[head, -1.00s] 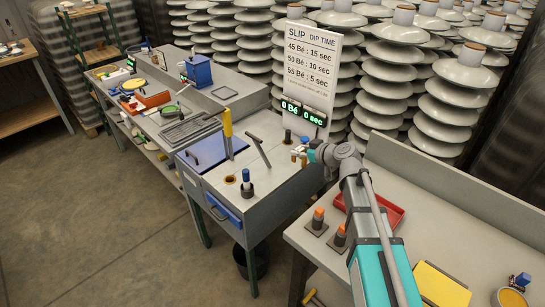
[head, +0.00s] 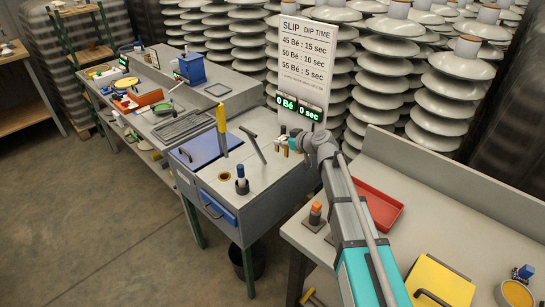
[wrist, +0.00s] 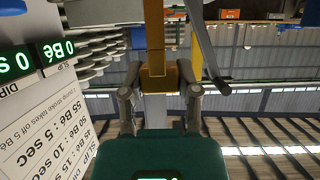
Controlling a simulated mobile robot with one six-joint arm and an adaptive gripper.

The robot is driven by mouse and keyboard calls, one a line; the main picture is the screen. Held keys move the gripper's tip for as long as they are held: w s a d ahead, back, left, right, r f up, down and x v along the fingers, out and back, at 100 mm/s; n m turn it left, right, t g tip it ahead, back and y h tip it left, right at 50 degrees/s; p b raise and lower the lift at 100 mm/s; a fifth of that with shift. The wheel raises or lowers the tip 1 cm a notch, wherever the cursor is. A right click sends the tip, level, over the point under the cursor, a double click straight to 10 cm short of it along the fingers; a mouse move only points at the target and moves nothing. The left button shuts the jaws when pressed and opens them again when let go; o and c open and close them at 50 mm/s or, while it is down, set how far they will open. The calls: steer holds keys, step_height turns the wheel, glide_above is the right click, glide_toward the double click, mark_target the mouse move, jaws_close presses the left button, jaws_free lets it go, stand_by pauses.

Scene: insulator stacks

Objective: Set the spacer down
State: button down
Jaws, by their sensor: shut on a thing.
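My gripper (head: 304,142) is at the back right of the grey bench, just in front of the sign. In the wrist view its two fingers (wrist: 158,98) are shut on an orange-brown piece, which I take to be the spacer (wrist: 153,78). A long tan part lies in line with it at the top of that view. In the head view the gripper and my arm hide most of the held piece. Small copper-coloured cylinders (head: 284,147) show just left of the gripper. I cannot tell whether the held piece touches the bench.
The sign (head: 300,65) stands close behind the gripper. A dark handle (head: 253,146), a yellow upright tool (head: 221,130) and a blue-topped piece (head: 242,184) stand to the left. A red tray (head: 378,206) and an orange-topped piece (head: 315,212) are on the right table.

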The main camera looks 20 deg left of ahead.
steer(key=w+a+f+b, duration=0.3)
steer(key=f+b, duration=0.1)
steer(key=f, duration=0.1)
steer(key=shift+a+f+b, duration=0.2)
steer(key=shift+a+b, duration=0.2)
steer(key=shift+w, duration=0.1)
steer(key=shift+w+a+f+b, duration=0.2)
steer(key=shift+a+f+b, duration=0.1)
steer(key=shift+f+b, duration=1.7)
steer(key=shift+c, duration=1.7)
jaws_free()
steer(key=shift+r, duration=0.1)
steer(key=p+v, duration=0.4)
steer(key=v, duration=0.8)
steer(key=shift+p, duration=0.3)
